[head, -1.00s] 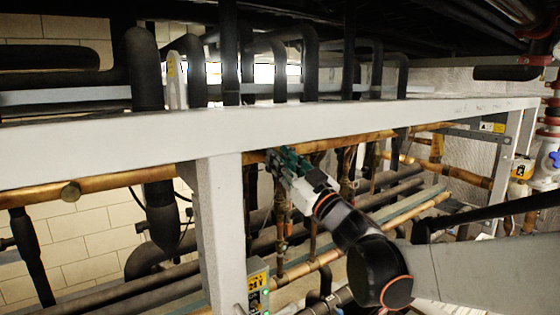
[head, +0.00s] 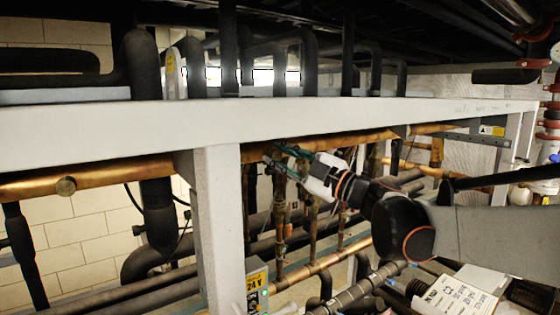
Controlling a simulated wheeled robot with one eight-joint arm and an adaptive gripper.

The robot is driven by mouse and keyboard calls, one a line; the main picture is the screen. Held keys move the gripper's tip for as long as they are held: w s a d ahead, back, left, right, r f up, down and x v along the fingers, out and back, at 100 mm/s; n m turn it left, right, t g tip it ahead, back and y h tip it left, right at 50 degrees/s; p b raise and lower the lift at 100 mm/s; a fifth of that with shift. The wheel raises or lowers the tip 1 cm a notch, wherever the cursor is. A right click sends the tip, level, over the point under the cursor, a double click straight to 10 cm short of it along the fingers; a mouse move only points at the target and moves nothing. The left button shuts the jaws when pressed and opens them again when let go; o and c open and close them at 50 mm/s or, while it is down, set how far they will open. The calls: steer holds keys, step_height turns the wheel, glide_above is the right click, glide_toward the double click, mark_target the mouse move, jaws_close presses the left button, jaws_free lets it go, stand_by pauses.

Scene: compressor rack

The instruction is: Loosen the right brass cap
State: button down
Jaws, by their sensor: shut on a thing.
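The copper pipe (head: 110,175) runs under the white beam, and one brass cap (head: 66,186) shows on it at the far left, apart from my gripper. My gripper (head: 272,156) reaches in from the right, below the beam, with its green-and-white fingers at the pipe to the right of the white post. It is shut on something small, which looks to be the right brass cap. The fingers and the distance hide that cap, so its turn cannot be seen.
The white beam (head: 300,120) passes close above my gripper, and the white post (head: 218,225) stands just left of it. Thin vertical pipes with valves (head: 280,220) hang below the fingers. A yellow-labelled 24 V box (head: 256,288) sits low beside the post.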

steer(key=shift+n+g+h, duration=0.3)
steer(key=shift+n+g, duration=0.6)
steer(key=shift+n, duration=1.6)
steer(key=c, duration=1.4)
jaws_free()
steer(key=shift+o, duration=0.2)
steer(key=r+v, duration=0.1)
steer(key=v, duration=1.1)
steer(key=shift+f, duration=0.4)
